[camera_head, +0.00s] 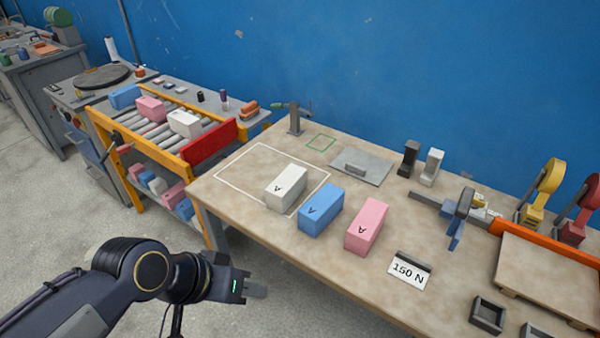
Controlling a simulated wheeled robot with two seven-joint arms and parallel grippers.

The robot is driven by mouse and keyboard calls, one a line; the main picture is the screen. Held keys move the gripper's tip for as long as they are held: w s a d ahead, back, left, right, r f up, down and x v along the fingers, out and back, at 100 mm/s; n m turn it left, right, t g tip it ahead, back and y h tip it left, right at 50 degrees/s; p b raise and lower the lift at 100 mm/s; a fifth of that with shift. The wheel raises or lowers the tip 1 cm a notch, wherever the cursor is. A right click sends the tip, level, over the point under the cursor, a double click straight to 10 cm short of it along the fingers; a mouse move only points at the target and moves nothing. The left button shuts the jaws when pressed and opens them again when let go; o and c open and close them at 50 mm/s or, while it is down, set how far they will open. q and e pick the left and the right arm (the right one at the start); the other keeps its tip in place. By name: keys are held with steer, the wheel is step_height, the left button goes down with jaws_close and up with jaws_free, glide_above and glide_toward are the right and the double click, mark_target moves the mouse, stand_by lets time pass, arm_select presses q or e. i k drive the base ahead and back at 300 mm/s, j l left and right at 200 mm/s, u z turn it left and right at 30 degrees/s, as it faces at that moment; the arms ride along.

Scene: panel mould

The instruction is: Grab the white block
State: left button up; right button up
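A white block (286,187) marked "A" lies on the wooden table (240,220), at the front right part of a white outlined rectangle. A blue block (321,210) and a pink block (366,226) stand in a row to its right. Another white block (185,123) sits on the roller rack at the left. My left gripper (256,290) is in front of the table edge, below and to the left of the white block on the table, and apart from it. Its fingers are small and overlap, so their opening cannot be told. My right gripper is not in view.
The roller rack (122,160) also holds pink and blue blocks, with more blocks on its lower shelf. A grey plate (362,166) and two small upright blocks stand farther back. The outlined rectangle's left part is clear.

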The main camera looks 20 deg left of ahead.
mark_target(286, 189)
steer(key=i+j, duration=0.15)
steer(key=j, duration=0.35)
steer(key=i+j+z, duration=0.1)
steer(key=j, duration=0.4)
steer(key=i+j, duration=0.15)
steer(key=j, duration=0.4)
steer(key=i+j+z, duration=0.15)
steer(key=j, duration=0.35)
steer(key=i+j, duration=0.1)
steer(key=j, duration=0.45)
steer(key=i+j+z, duration=0.1)
steer(key=j, duration=0.4)
